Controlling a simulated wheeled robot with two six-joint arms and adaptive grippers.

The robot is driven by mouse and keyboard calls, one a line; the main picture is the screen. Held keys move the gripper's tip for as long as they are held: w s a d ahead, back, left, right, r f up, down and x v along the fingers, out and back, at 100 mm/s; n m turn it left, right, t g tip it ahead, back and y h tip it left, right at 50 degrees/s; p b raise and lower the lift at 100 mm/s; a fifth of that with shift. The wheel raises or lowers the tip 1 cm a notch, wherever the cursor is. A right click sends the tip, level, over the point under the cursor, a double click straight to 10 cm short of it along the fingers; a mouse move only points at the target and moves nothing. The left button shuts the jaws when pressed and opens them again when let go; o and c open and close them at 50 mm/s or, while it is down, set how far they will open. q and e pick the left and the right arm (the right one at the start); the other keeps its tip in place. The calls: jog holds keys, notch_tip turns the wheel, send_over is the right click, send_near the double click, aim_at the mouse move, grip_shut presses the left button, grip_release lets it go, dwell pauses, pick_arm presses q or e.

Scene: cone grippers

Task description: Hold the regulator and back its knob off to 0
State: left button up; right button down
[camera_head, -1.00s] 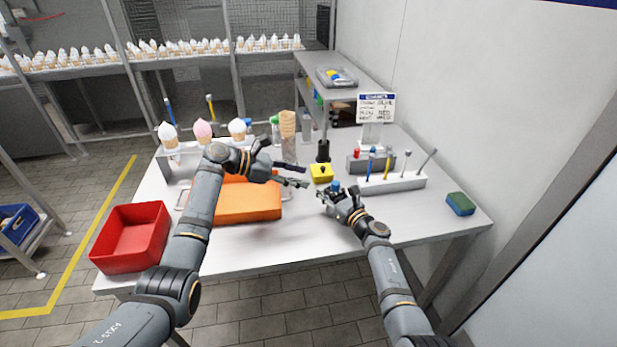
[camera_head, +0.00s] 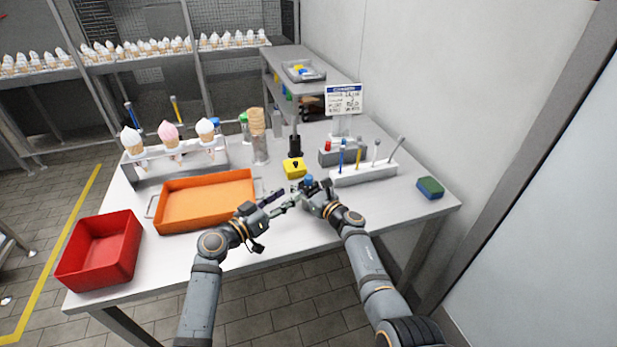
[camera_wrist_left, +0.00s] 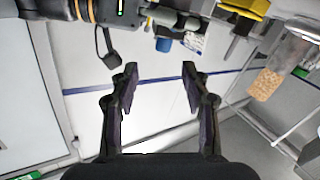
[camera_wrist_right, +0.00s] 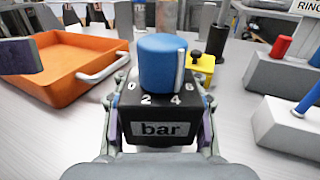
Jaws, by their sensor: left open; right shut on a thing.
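The regulator is a black block (camera_wrist_right: 161,126) marked "bar", with a blue knob (camera_wrist_right: 163,62) on top and numbers 0, 2, 4, 6 around it. The knob's white pointer line stands near the 4. My right gripper (camera_head: 310,195) is shut on the block, one finger at each side, knob upward. The knob also shows in the head view (camera_head: 309,180) and in the left wrist view (camera_wrist_left: 164,44). My left gripper (camera_head: 277,203) is open and empty, left of the regulator and apart from it. Its two fingers (camera_wrist_left: 158,75) point toward the knob in its wrist view.
An orange tray (camera_head: 206,202) with handles lies left, a red bin (camera_head: 99,250) at the front left corner. A yellow block with a black knob (camera_head: 294,169) stands just behind the regulator. The front table strip is clear.

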aim_at(306, 179)
pick_arm(q)
jog(key=w+d, duration=0.2)
jog(key=w, duration=0.1)
jog(key=w+d+m, duration=0.1)
jog(key=w+d, duration=0.1)
jog(key=w+d+m+t, duration=0.1)
jog(key=w+d, duration=0.1)
jog(key=w, duration=0.1)
jog(key=shift+w+d+r+y, duration=0.1)
jog(key=shift+w+d+y, duration=0.2)
jog(key=shift+d, duration=0.1)
jog(key=shift+c, duration=0.4)
grip_shut()
